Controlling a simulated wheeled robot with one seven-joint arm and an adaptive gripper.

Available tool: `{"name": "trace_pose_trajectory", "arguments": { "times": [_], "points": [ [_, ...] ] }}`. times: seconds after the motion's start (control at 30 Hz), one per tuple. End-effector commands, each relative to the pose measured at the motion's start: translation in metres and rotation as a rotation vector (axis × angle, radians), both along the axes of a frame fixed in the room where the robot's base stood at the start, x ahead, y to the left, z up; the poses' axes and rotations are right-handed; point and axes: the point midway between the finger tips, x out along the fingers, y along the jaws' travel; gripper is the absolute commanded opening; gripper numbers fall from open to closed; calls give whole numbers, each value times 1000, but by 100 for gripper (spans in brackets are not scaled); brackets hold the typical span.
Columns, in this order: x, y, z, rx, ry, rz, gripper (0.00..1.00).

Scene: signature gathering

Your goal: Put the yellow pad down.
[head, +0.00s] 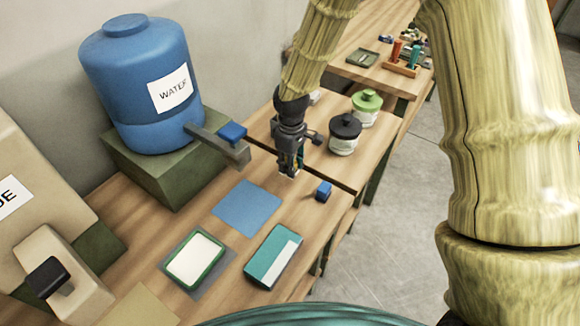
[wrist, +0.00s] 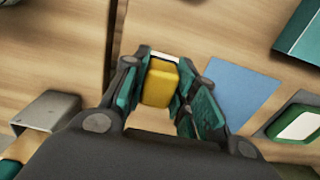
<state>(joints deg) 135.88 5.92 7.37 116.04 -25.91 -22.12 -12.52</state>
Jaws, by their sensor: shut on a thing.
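The yellow pad (wrist: 160,84) is a small block with rounded edges, held between the two fingers of my gripper (wrist: 161,76) in the wrist view. In the head view my gripper (head: 289,168) points down over the wooden table, to the right of the water tap and left of a small blue block. My gripper's fingers hide most of the pad there. I cannot tell how far the pad is from the tabletop.
A flat blue mat (head: 246,208), a green-framed white pad (head: 195,260) and a teal-and-white item (head: 272,257) lie nearby. A small blue block (head: 323,191), a black-lidded jar (head: 345,133), a green-lidded jar (head: 366,107) and a blue water jug (head: 135,85) stand around.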

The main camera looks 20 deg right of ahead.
Motion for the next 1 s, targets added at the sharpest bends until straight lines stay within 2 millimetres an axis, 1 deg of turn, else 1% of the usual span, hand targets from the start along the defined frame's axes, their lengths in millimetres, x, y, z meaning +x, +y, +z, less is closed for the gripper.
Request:
{"name": "trace_pose_trajectory", "arguments": {
  "times": [0.07,0.17,0.53,0.9,0.93,1.0],
  "points": [
    [2,0,1,0,-1,0,6],
    [6,0,-3,0,1,0,6],
    [9,0,-36,0,6,2,6],
    [9,0,-42,0,6,1,6],
    [9,0,-42,-1,6,1,30],
    [9,0,-41,-1,6,1,42]
  ]
}}
